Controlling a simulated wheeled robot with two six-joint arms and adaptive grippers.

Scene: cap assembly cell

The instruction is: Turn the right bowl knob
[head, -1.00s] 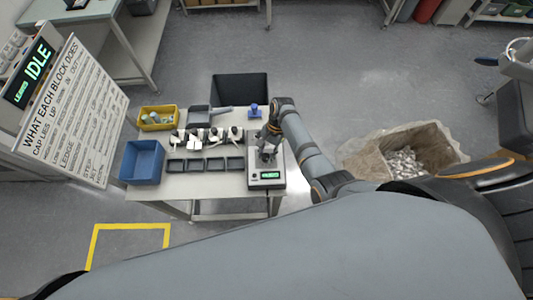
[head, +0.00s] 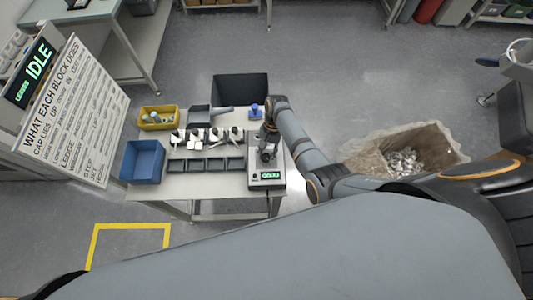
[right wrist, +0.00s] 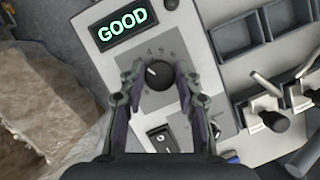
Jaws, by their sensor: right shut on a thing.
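The black round knob (right wrist: 159,75) sits on a light grey device (head: 267,184), with digits printed around it. Its pale mark points to the upper left in the right wrist view. My right gripper (right wrist: 160,70) reaches down over the device, with one finger on each side of the knob, shut on it. In the head view the right gripper (head: 267,145) is at the device's far end and hides the knob. The device's green display (right wrist: 123,29) reads GOOD. My left gripper is not in view.
A row of small dark trays (head: 208,164) and several white-and-black fixtures stand left of the device. A blue bin (head: 142,162), a yellow bin (head: 158,118) and a blue object (head: 255,110) are on the table. A lined carton (head: 440,145) stands right on the floor.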

